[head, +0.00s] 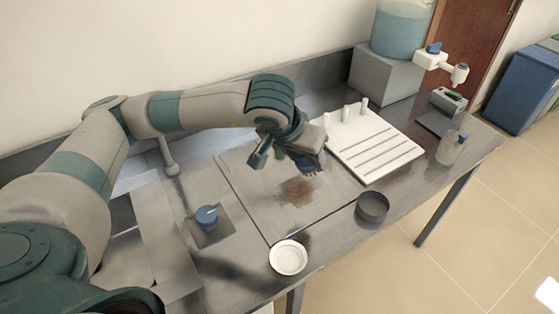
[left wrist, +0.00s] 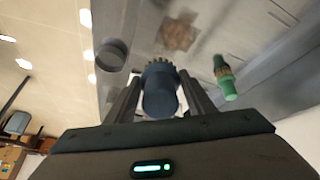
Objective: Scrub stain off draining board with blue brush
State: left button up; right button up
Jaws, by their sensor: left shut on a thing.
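The draining board (head: 258,200) is a flat grey metal area on the bench, with a brown stain (head: 297,190) on it. The stain also shows at the top of the left wrist view (left wrist: 178,35). My left gripper (head: 300,150) is shut on the blue brush (head: 307,164), just behind and above the stain. In the left wrist view the brush (left wrist: 160,92) sits between the two fingers, bristles pointing away toward the stain side. Whether the bristles touch the board cannot be told. My right gripper is not in view.
A white pegged rack (head: 375,145) stands right of the stain, a dark bowl (head: 373,207) in front right, and a white dish (head: 288,258) at the front edge. A blue-topped thing (head: 207,215) is at left. A green brush (left wrist: 224,78) shows in the wrist view.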

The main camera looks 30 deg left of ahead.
pick_arm(q)
jog(key=shift+w+a+r+p, duration=0.1)
jog(key=shift+a+p, duration=0.2)
jog(key=shift+p, duration=0.3)
jog(key=a+g+p, duration=0.1)
jog(key=p, duration=0.1)
jog(key=n+p, duration=0.1)
jog(key=p, duration=0.1)
jog(key=shift+w+a+g+y, duration=0.3)
jog(key=shift+a+g+y, duration=0.05)
jog(key=shift+g+y, duration=0.05)
jog(key=a+f+g+p, duration=0.1)
jog(key=s+a+f+n+g+p, duration=0.1)
jog(key=p, duration=0.1)
jog(key=s+a+f+g+p, duration=0.1)
jog(key=p, duration=0.1)
jog(key=shift+s+a+f+n+g, duration=0.1)
jog(key=shift+a+f+n+g, duration=0.1)
jog(key=shift+a+n+g, duration=0.15)
jog(key=shift+d+f, duration=0.1)
jog(key=shift+f, duration=0.05)
jog(key=shift+f+b, duration=0.5)
jog(key=shift+f, duration=1.85)
